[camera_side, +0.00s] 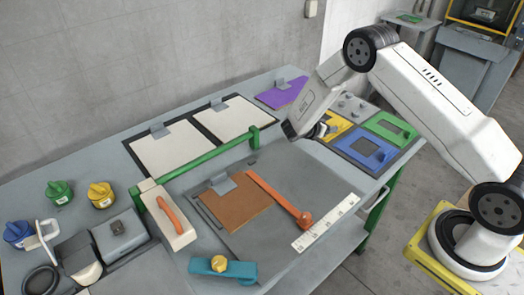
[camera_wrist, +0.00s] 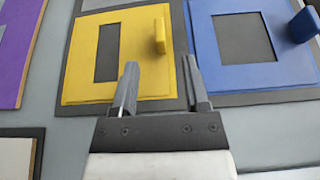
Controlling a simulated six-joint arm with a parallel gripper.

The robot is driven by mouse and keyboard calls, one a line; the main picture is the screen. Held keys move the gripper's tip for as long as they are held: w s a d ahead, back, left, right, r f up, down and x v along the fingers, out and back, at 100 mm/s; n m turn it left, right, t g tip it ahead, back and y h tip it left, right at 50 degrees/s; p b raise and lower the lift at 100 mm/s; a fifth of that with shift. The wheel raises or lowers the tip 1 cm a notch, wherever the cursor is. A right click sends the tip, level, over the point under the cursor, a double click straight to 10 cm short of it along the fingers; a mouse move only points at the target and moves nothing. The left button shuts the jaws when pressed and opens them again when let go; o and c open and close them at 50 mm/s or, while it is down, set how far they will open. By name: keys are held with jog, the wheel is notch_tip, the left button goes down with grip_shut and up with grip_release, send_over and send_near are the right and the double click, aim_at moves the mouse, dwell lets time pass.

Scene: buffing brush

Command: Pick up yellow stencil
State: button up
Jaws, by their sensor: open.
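The yellow stencil (camera_wrist: 83,67) is a flat square plate with a rectangular cutout and an upright yellow tab handle (camera_wrist: 160,36) on its right side. It lies on a dark mat in the upper middle of the wrist view. In the side view the yellow stencil (camera_side: 340,124) is partly hidden behind my wrist. My gripper (camera_wrist: 161,72) is open and empty. Its two grey fingers point toward the stencil, and the tab handle shows just beyond and between the fingertips. In the side view my gripper (camera_side: 322,130) is mostly hidden by the wrist, close to the stencil.
A blue stencil (camera_wrist: 234,73) with its own handle lies close on the right. A green stencil (camera_side: 390,126) sits behind it in the side view. A purple plate (camera_wrist: 15,45) is at the left.

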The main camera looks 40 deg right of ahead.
aim_at(338, 124)
jog(key=shift+x, duration=1.3)
jog(key=shift+d, duration=0.1)
jog(key=shift+x, duration=2.45)
jog(key=shift+c, duration=0.2)
grip_shut()
